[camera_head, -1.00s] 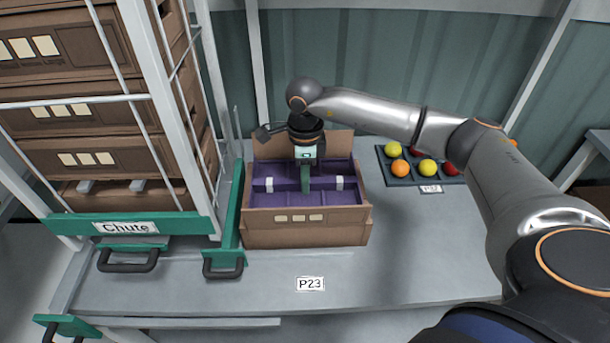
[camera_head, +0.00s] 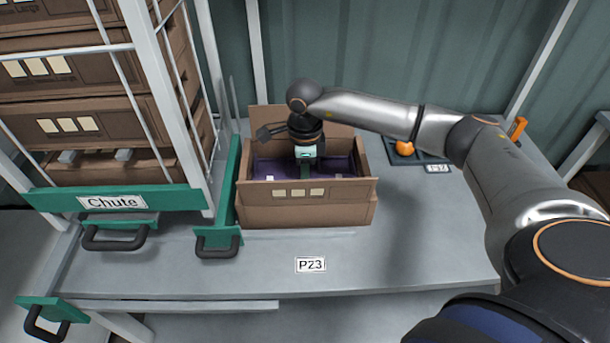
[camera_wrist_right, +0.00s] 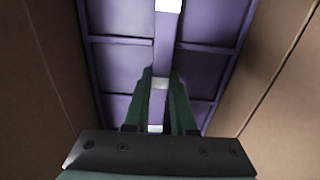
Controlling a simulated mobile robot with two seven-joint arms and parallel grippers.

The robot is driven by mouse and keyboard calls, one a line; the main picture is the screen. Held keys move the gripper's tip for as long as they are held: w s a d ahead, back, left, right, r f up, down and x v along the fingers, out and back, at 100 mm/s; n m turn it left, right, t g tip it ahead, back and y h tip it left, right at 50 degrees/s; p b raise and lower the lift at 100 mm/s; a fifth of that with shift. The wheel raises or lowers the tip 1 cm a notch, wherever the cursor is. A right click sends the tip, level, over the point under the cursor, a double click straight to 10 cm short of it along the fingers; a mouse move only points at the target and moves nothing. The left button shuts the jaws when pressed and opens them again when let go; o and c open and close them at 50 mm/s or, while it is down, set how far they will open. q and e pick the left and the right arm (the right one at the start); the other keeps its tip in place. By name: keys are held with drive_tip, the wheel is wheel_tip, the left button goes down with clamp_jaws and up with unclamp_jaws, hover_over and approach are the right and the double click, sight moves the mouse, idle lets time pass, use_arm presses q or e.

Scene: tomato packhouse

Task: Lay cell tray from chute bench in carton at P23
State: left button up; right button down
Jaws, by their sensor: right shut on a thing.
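The purple cell tray (camera_head: 340,167) is level inside the open brown carton (camera_head: 305,213) on the bench behind the P23 label (camera_head: 311,265). The carton's front flap hides the tray's near part, and I cannot tell whether the tray touches the carton floor. My right gripper (camera_head: 306,168) reaches down into the carton and is shut on the tray's middle rib. In the right wrist view, the green fingers (camera_wrist_right: 160,95) close on the rib of the tray (camera_wrist_right: 205,70) between brown carton walls. My left gripper is not in view.
The chute rack (camera_head: 115,200) with stacked brown cartons (camera_head: 70,85) and black-handled green parts stands close on the left. A dark tray (camera_head: 428,157) with an orange fruit (camera_head: 404,148) lies to the right, partly behind my arm. The bench front (camera_head: 400,255) is clear.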

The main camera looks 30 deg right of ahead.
drive_tip(key=shift+f, duration=0.3)
idle(0.5)
drive_tip(key=shift+f+b, duration=0.4)
drive_tip(key=shift+b, duration=0.15)
drive_tip(key=c, duration=0.7)
unclamp_jaws()
drive_tip(key=shift+c, duration=1.4)
drive_tip(key=shift+r, duration=0.1)
